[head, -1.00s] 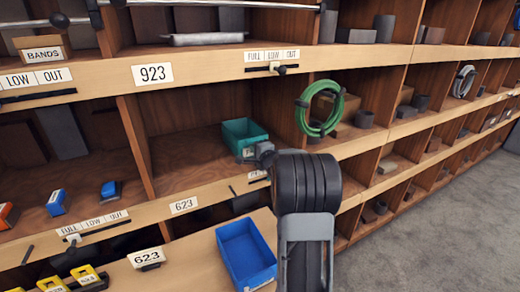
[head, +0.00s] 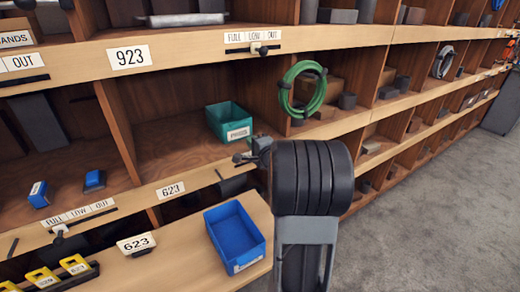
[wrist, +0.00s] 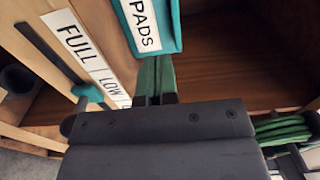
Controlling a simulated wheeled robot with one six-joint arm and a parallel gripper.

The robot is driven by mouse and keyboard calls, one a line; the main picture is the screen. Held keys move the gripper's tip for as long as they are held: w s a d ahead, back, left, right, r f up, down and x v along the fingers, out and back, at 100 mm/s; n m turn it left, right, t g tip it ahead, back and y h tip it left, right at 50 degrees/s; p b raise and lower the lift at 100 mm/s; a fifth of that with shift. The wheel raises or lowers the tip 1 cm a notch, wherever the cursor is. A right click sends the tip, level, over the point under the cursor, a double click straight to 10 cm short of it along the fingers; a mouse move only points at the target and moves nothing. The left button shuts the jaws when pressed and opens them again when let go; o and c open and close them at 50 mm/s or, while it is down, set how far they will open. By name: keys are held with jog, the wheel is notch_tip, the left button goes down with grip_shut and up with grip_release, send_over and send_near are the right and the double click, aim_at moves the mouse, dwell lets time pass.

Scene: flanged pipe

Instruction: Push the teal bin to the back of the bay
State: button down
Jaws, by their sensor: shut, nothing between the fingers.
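The teal bin (head: 225,112) stands upright in the bay under the 923 label, at its right side near the divider. Its white-labelled front faces me, and floor shows bare to its left. In the wrist view the bin (wrist: 174,22) fills the top middle, with its PADS label readable. My gripper (head: 239,158) is shut and empty, just in front of and below the bin's front in the head view. In the wrist view the closed fingers (wrist: 155,72) point at the bin's lower front. I cannot tell whether they touch it.
A green hose coil (head: 284,92) hangs just right of the bay. A wooden divider (head: 119,130) bounds the bay's left. A blue bin (head: 237,238) sits on the lower ledge, near my arm. A FULL/LOW/OUT strip (wrist: 85,50) runs along the shelf edge.

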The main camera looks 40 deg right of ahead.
aim_at(243, 124)
jog(key=s+r, duration=0.3)
jog(key=s, duration=0.4)
jog(key=w, duration=0.4)
jog(key=w+d+p, duration=0.1)
jog(key=w, duration=0.4)
jog(key=w+d, duration=0.1)
jog(key=w, duration=0.3)
jog(key=shift+w+d+f+p, duration=0.15)
jog(key=shift+w+f+p, duration=0.15)
jog(key=shift+w, duration=0.05)
jog(key=shift+w+r+p, duration=0.1)
jog(key=shift+w+p, duration=0.2)
jog(key=shift+p, duration=0.05)
jog(key=w, duration=0.1)
jog(key=w+p, duration=0.2)
jog(key=w, duration=0.1)
jog(key=shift+d, duration=0.25)
jog(key=shift+s, duration=0.2)
